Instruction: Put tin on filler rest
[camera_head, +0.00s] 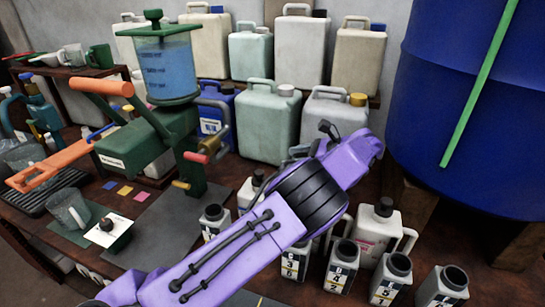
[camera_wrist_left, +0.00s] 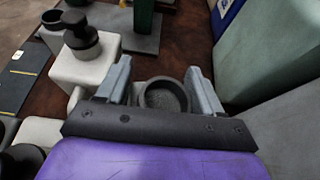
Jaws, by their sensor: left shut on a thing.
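My left gripper (camera_wrist_left: 160,88) has its two grey fingers on either side of a small grey tin (camera_wrist_left: 166,98) with a round dark open mouth, and is shut on it. The green filler (camera_head: 170,130) with a blue-filled clear tank stands at the left. A dark flat plate (camera_head: 155,215) lies at its foot; I cannot tell for sure which part is the rest. The filler's green post (camera_wrist_left: 143,18) shows at the top of the wrist view. My right gripper is not in view.
Several open numbered tins (camera_head: 342,265) stand along the front right. A white black-capped bottle (camera_wrist_left: 85,60) is close left of my fingers. Large pale canisters (camera_head: 270,120) line the back. A blue drum (camera_head: 470,110) fills the right.

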